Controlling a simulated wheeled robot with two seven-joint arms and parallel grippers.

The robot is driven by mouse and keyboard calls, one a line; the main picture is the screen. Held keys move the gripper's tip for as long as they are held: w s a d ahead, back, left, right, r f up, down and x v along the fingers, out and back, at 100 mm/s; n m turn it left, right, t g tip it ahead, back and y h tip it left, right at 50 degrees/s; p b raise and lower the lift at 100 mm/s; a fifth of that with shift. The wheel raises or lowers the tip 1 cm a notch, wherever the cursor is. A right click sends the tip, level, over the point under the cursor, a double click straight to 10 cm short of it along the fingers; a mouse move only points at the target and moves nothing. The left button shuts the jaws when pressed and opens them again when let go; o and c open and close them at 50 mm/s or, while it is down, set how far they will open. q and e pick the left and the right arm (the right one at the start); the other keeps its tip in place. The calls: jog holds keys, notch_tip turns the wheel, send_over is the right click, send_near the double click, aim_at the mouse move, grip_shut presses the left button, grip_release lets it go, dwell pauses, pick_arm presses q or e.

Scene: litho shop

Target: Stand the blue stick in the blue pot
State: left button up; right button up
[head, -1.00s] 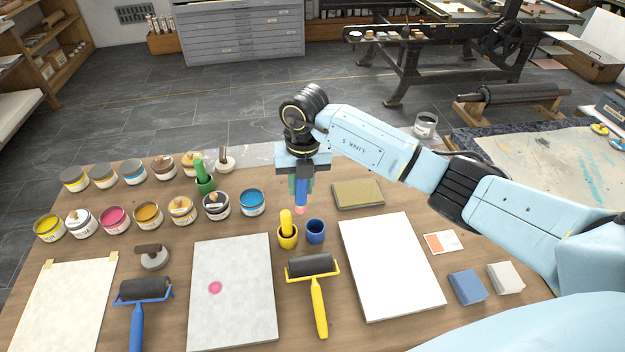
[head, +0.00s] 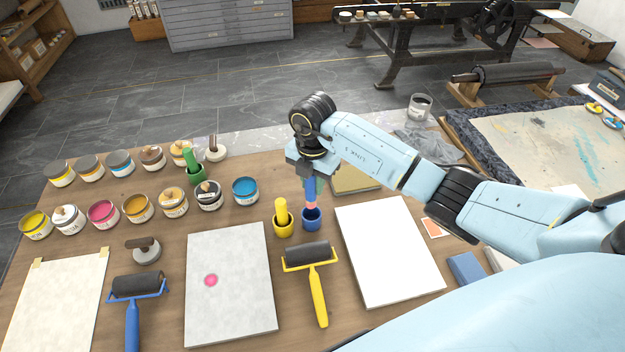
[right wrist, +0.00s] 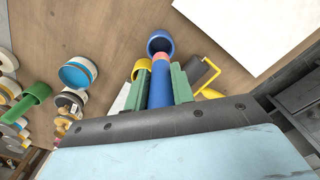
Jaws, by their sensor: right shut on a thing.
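The blue stick (head: 310,189) is held upright in my right gripper (head: 311,186), which is shut on it; the stick's pink tip points down. The blue pot (head: 312,222) stands on the table just below the tip. In the right wrist view, the blue stick (right wrist: 160,92) lies between the green fingers (right wrist: 165,84), with its pink tip at the near side of the blue pot's (right wrist: 160,40) rim. I cannot tell whether the tip is inside the rim or just above it. My left gripper is not in view.
A yellow pot with a yellow stick (head: 283,224) stands close left of the blue pot. A yellow-handled roller (head: 312,262) lies in front. A white sheet (head: 388,250) lies right, a sponge-like block (head: 356,180) behind. Several ink cans and a green pot (head: 197,175) stand left.

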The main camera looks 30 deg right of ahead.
aim_at(313, 199)
jog(key=shift+f+b, duration=1.25)
jog(key=shift+f, duration=0.35)
jog(key=shift+f+b, duration=1.2)
jog(key=shift+f, duration=0.8)
jog(key=o, duration=1.1)
jog(key=shift+r, duration=0.15)
notch_tip(313, 199, up, 13)
jog(key=shift+r+p, duration=0.1)
jog(key=shift+p, duration=0.55)
